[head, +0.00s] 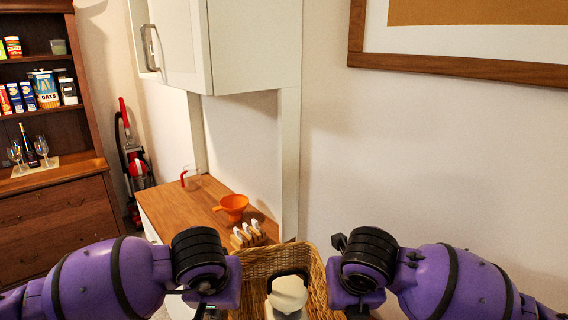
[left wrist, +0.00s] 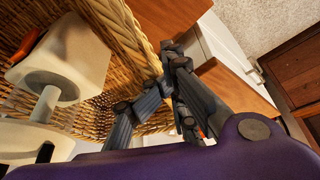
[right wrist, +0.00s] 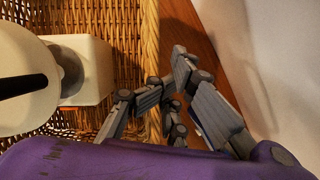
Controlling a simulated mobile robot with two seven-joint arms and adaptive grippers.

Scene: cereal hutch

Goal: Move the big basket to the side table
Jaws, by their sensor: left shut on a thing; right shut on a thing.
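The big woven wicker basket (head: 313,272) is low in the middle of the head view, between my two arms. My left gripper (left wrist: 167,68) is shut on its rim (left wrist: 140,45) in the left wrist view. My right gripper (right wrist: 163,85) is shut on the opposite rim (right wrist: 150,40) in the right wrist view. In the head view both grippers are mostly hidden by my arms. The basket's underside is hidden. I cannot identify the side table with certainty.
A wall cabinet (head: 235,45) hangs above. A brown hutch (head: 60,220) and red vacuum (head: 137,165) stand left.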

